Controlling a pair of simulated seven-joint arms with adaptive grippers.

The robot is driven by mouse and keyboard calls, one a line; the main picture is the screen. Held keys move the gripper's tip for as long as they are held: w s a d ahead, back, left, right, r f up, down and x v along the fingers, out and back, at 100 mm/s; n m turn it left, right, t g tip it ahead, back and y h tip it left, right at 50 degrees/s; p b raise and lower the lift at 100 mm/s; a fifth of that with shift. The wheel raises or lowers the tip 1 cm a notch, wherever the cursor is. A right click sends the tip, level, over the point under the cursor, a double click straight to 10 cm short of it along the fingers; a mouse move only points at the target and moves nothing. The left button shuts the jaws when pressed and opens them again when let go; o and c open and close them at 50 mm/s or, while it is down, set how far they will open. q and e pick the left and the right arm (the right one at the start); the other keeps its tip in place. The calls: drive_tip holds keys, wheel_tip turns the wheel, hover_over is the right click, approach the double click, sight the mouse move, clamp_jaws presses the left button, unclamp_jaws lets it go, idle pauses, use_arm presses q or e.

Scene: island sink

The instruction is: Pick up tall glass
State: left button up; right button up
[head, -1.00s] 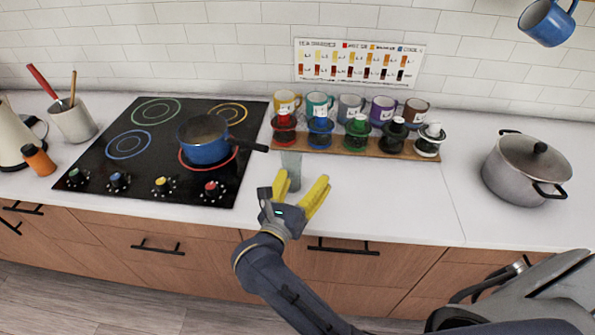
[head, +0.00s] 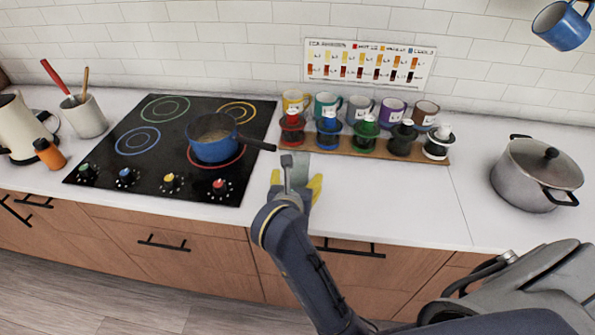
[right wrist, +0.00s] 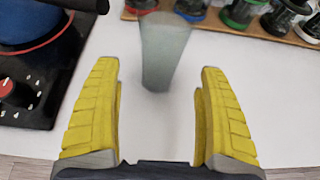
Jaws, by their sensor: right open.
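The tall glass (right wrist: 163,52) is a frosted grey, see-through tumbler standing upright on the white counter. In the right wrist view it stands just beyond my fingertips, roughly centred between them. My right gripper (right wrist: 160,80) has two yellow fingers spread wide, with nothing between them but bare counter. In the head view my right gripper (head: 296,181) is low over the counter in front of the glass, and my wrist hides much of the glass. My left gripper is not in view.
A wooden rack (head: 370,151) with several coloured drippers and mugs is behind the glass. The black cooktop (head: 120,173) with a blue saucepan (head: 215,150) is to the left, its handle reaching towards the glass. A grey pot (head: 527,190) stands at right; counter between is clear.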

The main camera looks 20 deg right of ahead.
sight(298, 177)
drive_tip(key=shift+x, duration=2.7)
drive_tip(key=c, duration=1.5)
